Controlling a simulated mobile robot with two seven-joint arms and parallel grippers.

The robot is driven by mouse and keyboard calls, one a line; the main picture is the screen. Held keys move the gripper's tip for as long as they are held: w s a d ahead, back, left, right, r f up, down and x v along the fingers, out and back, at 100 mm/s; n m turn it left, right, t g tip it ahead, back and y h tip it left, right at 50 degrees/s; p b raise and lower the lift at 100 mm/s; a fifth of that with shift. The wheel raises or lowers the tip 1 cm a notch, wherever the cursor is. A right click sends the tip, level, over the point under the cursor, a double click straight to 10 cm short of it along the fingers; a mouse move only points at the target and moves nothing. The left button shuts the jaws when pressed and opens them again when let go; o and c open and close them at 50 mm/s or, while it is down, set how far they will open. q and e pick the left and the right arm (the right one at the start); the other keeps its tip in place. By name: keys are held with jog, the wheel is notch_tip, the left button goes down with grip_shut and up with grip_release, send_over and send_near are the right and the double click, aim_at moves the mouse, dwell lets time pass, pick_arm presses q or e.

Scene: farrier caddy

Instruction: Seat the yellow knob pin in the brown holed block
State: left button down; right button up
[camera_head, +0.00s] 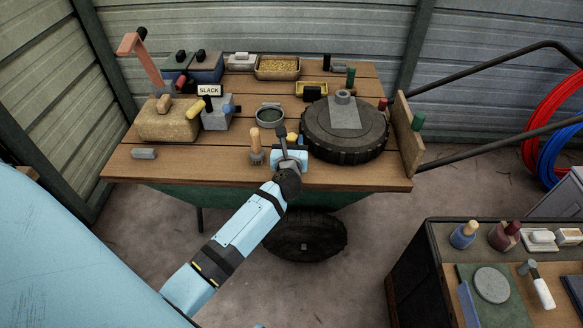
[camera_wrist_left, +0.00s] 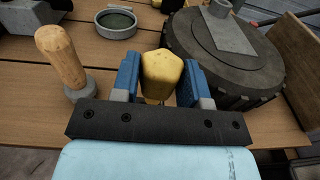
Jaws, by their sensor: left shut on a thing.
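The yellow knob pin (camera_wrist_left: 162,72) is between the blue fingers of my left gripper (camera_wrist_left: 160,82) in the wrist view. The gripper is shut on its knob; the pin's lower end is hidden. In the head view a bit of the yellow knob (camera_head: 292,137) shows beside my left gripper (camera_head: 289,152), over the front edge area of the wooden bench. A tan-brown block (camera_head: 152,127) stands at the bench's left, apart from my gripper; I cannot make out an empty hole in it. My right gripper is not in view.
A wooden-handled tool (camera_head: 256,150) stands close left of my gripper. A round grey dish (camera_head: 270,116) is behind it, and a big dark round base (camera_head: 345,145) is close right. The front left boards are mostly clear.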

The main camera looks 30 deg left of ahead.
pick_arm(q)
jog(key=shift+f+b, duration=0.65)
jog(key=shift+f, duration=0.35)
jog(key=shift+f+b, duration=0.4)
jog(key=shift+f, duration=0.15)
jog(key=shift+f, duration=0.1)
jog(key=shift+f+b, duration=1.1)
jog(key=shift+f, duration=0.2)
dwell(0.4)
jog(key=shift+s+f+b, duration=0.2)
jog(key=shift+f+b, duration=0.35)
jog(key=shift+b, duration=0.05)
dwell(0.5)
jog(key=c, duration=0.5)
grip_release()
jog(key=shift+c, duration=0.2)
